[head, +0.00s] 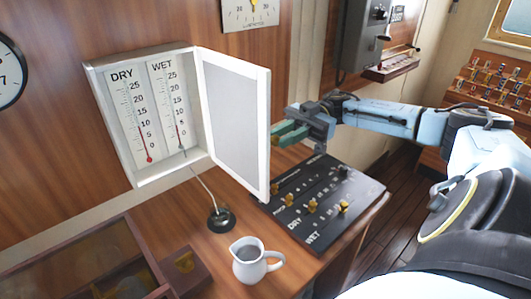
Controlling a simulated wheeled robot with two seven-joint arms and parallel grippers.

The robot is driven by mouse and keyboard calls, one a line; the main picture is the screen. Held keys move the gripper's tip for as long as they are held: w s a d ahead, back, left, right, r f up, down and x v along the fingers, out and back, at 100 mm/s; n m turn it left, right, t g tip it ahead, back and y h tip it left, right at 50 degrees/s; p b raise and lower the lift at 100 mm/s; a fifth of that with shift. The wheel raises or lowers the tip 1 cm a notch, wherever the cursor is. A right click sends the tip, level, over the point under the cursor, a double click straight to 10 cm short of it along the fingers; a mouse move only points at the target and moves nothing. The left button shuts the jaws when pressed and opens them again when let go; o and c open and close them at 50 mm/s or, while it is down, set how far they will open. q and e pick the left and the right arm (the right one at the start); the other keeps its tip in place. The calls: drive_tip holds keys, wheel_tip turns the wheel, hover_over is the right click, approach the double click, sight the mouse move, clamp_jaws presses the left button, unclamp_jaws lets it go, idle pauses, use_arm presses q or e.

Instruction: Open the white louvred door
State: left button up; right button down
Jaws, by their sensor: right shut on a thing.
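The white louvred door (235,115) is a white frame around a grey panel whose slats are too fine to make out. It is hinged on the right side of a white wall box (140,187) and stands swung well open. The box interior shows two thermometer scales, marked DRY (128,110) and WET (168,100). My right gripper (277,136), with green fingers, comes in from the right and is shut on the door's outer edge at about mid-height. The door partly hides its fingertips. My left gripper is out of view.
Below the door, a black panel with brass knobs (325,205) lies on the wooden desk. A white jug (247,262) and a small black round base (221,220) stand nearby. A glass-topped wooden case (75,262) is at lower left. A grey wall unit (366,40) hangs behind my right arm.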

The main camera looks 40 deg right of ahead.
drive_tip(key=shift+w+d+n+g+b, duration=0.15)
drive_tip(key=shift+d+n+g+b, duration=0.15)
drive_tip(key=shift+d+g, duration=0.3)
drive_tip(key=c, duration=1.3)
unclamp_jaws()
drive_tip(key=shift+o, duration=0.2)
drive_tip(key=shift+d, duration=0.15)
drive_tip(key=d+b, duration=0.1)
drive_tip(key=d, duration=0.6)
drive_tip(key=shift+d, duration=0.15)
drive_tip(key=shift+w, duration=0.1)
